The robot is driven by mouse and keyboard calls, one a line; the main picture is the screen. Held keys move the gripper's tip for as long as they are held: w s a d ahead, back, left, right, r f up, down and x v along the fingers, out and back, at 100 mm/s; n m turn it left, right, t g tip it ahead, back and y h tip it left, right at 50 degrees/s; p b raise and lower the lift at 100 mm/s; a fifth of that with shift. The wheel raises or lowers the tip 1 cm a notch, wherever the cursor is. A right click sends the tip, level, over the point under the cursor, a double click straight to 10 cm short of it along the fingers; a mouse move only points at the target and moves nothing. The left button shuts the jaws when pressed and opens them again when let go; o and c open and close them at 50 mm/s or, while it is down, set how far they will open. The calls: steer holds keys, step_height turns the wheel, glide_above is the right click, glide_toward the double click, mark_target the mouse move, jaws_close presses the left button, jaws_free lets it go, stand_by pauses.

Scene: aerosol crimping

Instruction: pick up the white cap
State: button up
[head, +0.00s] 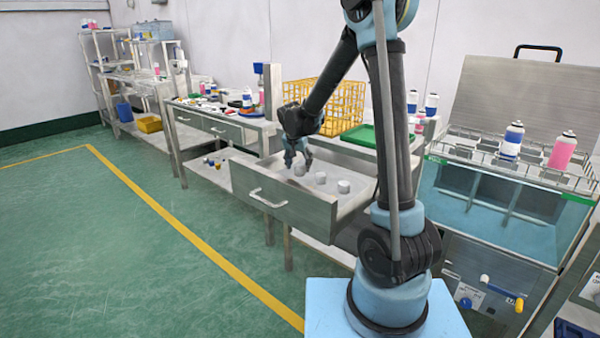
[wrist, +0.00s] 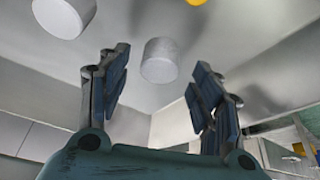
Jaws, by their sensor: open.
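Several small white-grey caps sit in the open drawer. In the head view one cap (head: 300,170) is just below and right of my gripper (head: 295,163), another cap (head: 320,178) is in the middle, and a third cap (head: 343,187) is nearest the drawer's right end. My gripper is open, with its fingers inside the drawer area. In the wrist view one cap (wrist: 160,60) shows between the spread fingers of my gripper (wrist: 160,68), with no visible contact. Another cap (wrist: 65,15) is at the upper left, cut by the frame edge.
The drawer (head: 262,196) has raised walls and a front handle. A yellow object (wrist: 196,2) shows at the wrist view's top edge. A yellow wire basket (head: 350,108) and green tray (head: 368,136) stand on the bench behind. Open floor lies to the left.

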steer(key=shift+x, duration=1.15)
steer(key=c, duration=0.8)
steer(key=shift+r, duration=0.1)
